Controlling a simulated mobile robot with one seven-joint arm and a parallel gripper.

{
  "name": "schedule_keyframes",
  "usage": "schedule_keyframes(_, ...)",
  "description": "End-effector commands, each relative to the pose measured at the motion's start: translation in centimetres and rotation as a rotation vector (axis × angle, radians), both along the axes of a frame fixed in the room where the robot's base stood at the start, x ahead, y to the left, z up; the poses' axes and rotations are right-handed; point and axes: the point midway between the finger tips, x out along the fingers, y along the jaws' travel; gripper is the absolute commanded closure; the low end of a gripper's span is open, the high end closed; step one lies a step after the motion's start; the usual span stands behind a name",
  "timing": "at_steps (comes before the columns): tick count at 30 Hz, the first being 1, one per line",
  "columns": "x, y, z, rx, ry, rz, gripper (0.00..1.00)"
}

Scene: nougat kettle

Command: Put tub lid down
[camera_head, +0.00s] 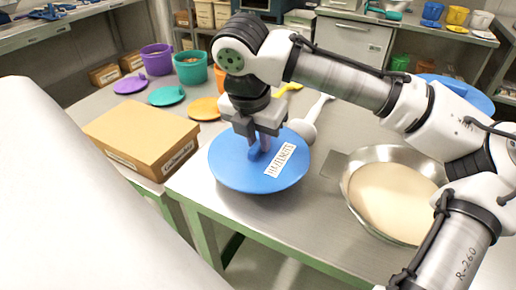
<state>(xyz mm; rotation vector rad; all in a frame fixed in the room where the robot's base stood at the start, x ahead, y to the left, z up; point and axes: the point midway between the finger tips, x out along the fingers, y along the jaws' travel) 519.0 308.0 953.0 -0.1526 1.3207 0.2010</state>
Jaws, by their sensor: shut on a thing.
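My gripper (264,142) is shut on the handle of a blue round lid (235,170) with a white label. The lid is near the front edge of the steel table (222,218). Whether it touches the table or hangs above it, I cannot tell. Something pale with a round end (303,130) lies just behind the lid, partly hidden by it and my gripper.
A cardboard box (140,132) stands left of the lid. Behind it are purple (157,60) and teal (190,68) tubs and purple, teal and orange lids (203,109). A metal bowl of cream-coloured mass (395,200) stands on the right. My arm crosses above the table's right side.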

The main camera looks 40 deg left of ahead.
Motion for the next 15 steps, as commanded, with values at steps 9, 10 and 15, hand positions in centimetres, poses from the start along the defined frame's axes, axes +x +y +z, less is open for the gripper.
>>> schedule_keyframes(9,0.0,-0.1,-4.0,-0.001,0.0,0.001,1.0)
schedule_keyframes(10,0.0,0.0,-4.0,-0.001,0.0,0.001,1.0)
schedule_keyframes(15,0.0,0.0,-4.0,0.0,0.0,0.001,1.0)
